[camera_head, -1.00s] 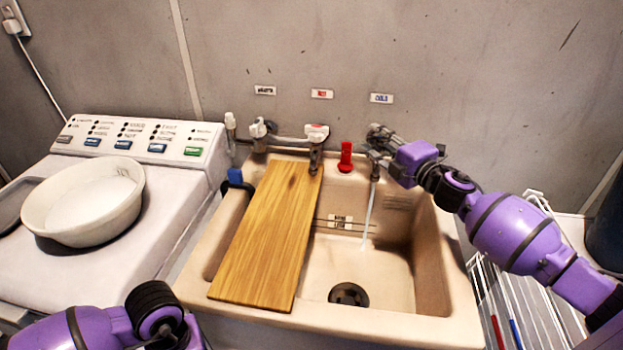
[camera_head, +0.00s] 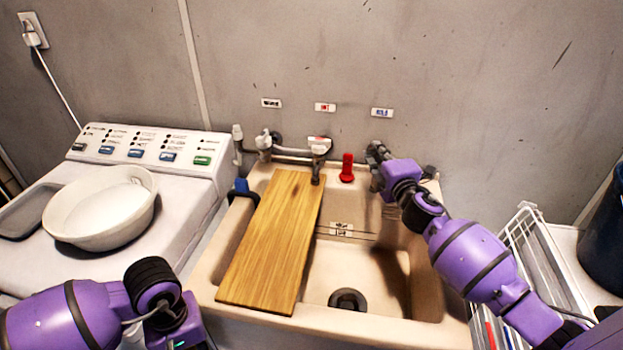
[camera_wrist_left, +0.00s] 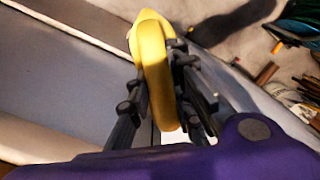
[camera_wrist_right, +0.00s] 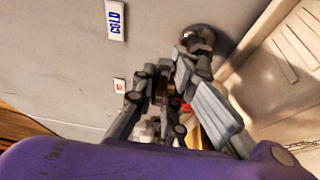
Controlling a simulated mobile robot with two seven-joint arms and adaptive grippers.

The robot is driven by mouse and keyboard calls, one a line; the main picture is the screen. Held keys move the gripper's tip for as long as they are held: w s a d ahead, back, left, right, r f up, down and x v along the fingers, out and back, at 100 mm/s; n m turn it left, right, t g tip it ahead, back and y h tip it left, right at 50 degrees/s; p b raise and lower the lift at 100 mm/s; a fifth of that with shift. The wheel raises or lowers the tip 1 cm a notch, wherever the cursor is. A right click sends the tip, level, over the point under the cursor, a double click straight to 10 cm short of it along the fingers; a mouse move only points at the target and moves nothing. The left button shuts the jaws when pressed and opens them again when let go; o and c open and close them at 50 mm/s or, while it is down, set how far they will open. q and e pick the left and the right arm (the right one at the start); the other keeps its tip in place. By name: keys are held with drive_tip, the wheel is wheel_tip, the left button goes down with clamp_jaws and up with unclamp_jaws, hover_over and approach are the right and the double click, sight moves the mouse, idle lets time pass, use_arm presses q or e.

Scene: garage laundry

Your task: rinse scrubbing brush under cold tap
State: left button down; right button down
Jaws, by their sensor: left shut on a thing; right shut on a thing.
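The yellow scrubbing brush (camera_wrist_left: 153,65) shows in the left wrist view, upright between the fingers of my left gripper (camera_wrist_left: 158,85), which is shut on it. Its bristles cannot be made out. In the head view the left wrist is at the bottom left and the brush is hidden. My right gripper (camera_wrist_right: 167,75) is at the cold tap, below the blue cold label (camera_head: 382,113), and is shut on it. My purple wrist and the fingers hide most of the tap. The sink basin (camera_head: 385,275) shows no water stream.
A wooden board (camera_head: 272,240) lies across the sink's left part. A red object (camera_head: 347,167) stands on the back rim, beside another tap (camera_head: 319,147). A white bowl (camera_head: 100,210) sits on the washing machine at left. A wire rack (camera_head: 545,260) stands at right.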

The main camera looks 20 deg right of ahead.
idle(0.3)
drive_tip(key=c, duration=1.8)
unclamp_jaws()
drive_tip(key=shift+o, duration=0.2)
drive_tip(key=s+a, duration=0.2)
drive_tip(key=s, duration=1)
